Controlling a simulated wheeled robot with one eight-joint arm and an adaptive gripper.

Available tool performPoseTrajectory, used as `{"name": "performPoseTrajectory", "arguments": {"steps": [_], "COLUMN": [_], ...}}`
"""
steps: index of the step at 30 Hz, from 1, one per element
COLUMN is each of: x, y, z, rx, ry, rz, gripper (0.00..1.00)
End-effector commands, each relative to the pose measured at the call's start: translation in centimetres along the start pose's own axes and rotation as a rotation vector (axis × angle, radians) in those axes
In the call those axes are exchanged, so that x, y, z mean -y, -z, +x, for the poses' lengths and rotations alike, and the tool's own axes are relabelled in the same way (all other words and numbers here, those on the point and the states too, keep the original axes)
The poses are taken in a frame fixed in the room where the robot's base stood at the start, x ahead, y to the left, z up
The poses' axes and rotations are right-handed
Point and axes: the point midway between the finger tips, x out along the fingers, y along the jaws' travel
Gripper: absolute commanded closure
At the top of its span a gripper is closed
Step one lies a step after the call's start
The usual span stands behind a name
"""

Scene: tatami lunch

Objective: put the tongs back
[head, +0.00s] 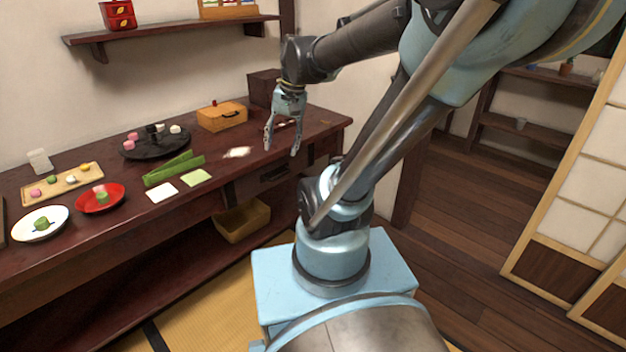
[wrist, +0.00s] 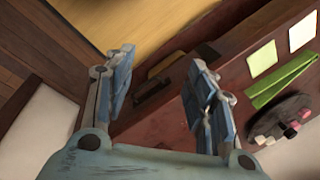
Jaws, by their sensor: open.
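The green V-shaped piece that looks like the tongs (head: 174,168) lies on the dark red counter (head: 118,213), behind two small square sheets. It also shows at the right of the wrist view (wrist: 282,80). My gripper (head: 281,150) hangs fingers down over the right end of the counter, to the right of the tongs and apart from them. Its two fingers are spread, with nothing between them in the wrist view (wrist: 161,58). I cannot tell which spot is the tongs' place.
A round black tray (head: 156,147) with small sweets stands behind the tongs. A red plate (head: 100,198), a white plate (head: 40,223) and a wooden board (head: 62,181) are to the left. A wooden box (head: 222,117) stands at the back. A pale patch (head: 238,152) lies left of my gripper.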

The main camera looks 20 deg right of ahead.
Motion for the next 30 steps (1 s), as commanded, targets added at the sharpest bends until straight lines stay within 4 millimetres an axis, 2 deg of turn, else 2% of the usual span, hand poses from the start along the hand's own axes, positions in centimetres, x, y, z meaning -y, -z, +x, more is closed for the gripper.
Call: {"name": "performPoseTrajectory", "arguments": {"steps": [1, 6, 13, 18, 30], "x": [-1.5, -6.0, -10.3, -10.7, -10.8], "y": [-0.8, -3.0, -5.0, -5.9, -5.9], "z": [0.7, 2.7, 5.3, 6.4, 6.5], "rx": [-0.02, -0.08, -0.129, -0.141, -0.142], "ry": [-0.017, -0.08, -0.16, -0.188, -0.191], "rz": [-0.029, -0.153, -0.288, -0.337, -0.341], "gripper": [0.49, 0.49, 0.49, 0.49, 0.49]}}
